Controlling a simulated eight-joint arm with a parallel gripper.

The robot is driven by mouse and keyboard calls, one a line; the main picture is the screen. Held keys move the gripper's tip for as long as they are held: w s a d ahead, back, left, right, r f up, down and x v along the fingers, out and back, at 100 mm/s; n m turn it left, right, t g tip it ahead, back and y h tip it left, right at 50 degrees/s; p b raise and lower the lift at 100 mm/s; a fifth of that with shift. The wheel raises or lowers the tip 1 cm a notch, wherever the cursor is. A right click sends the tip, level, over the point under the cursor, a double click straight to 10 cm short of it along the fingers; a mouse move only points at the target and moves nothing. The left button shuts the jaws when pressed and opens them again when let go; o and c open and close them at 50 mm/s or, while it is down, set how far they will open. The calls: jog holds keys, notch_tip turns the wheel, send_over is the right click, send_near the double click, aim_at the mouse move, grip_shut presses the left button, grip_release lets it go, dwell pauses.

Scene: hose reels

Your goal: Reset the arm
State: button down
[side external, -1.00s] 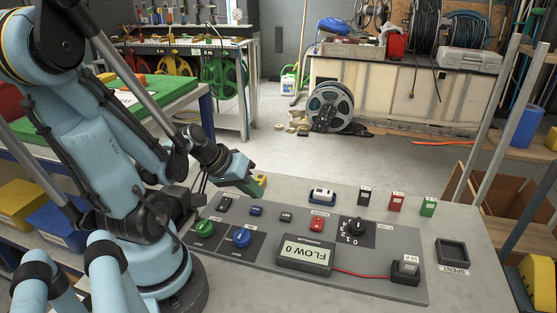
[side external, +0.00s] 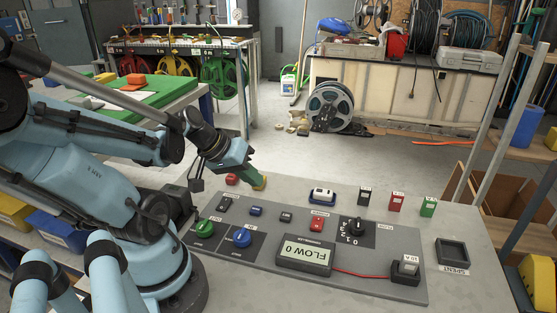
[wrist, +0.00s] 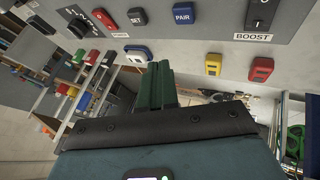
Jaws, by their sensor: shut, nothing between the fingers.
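My gripper (side external: 258,182) is shut and empty at the far left edge of the grey bench. In the side view its green fingers overlap a yellow block (side external: 264,181); the gap between them is hard to judge. In the wrist view my shut gripper (wrist: 160,66) points toward the panel edge, with the yellow block (wrist: 213,65) and a red block (wrist: 261,69) to its right, apart from the fingers. The red block (side external: 232,179) sits just left of the fingers in the side view. The control panel (side external: 340,277) has a display reading FLOW 0.
A blue-and-white block (side external: 322,195) stands behind the panel, with black (side external: 364,196), red (side external: 397,201) and green (side external: 428,207) blocks to its right. A dark tray (side external: 452,253) labelled SPENT is at right. A hose reel (side external: 330,107) stands on the floor behind.

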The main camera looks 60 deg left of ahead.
jog(key=w+d+r+m, duration=0.2)
jog(key=d+m, duration=0.2)
jog(key=d, duration=0.2)
jog(key=w+d+r+m, duration=0.3)
jog(key=d+m, duration=0.1)
jog(key=d, duration=0.2)
jog(key=shift+w+y, duration=0.2)
jog(key=shift+y, duration=0.1)
jog(key=shift+d, duration=0.1)
jog(key=s+a+r+n+g, duration=0.1)
jog(key=a+n, duration=0.5)
jog(key=n, duration=0.7)
jog(key=s+a+r+n+g, duration=0.1)
jog(key=s+a+n+g, duration=0.3)
jog(key=n, duration=1)
jog(key=shift+a+r+g, duration=0.3)
jog(key=shift+a+g, duration=0.7)
jog(key=shift+g, duration=0.2)
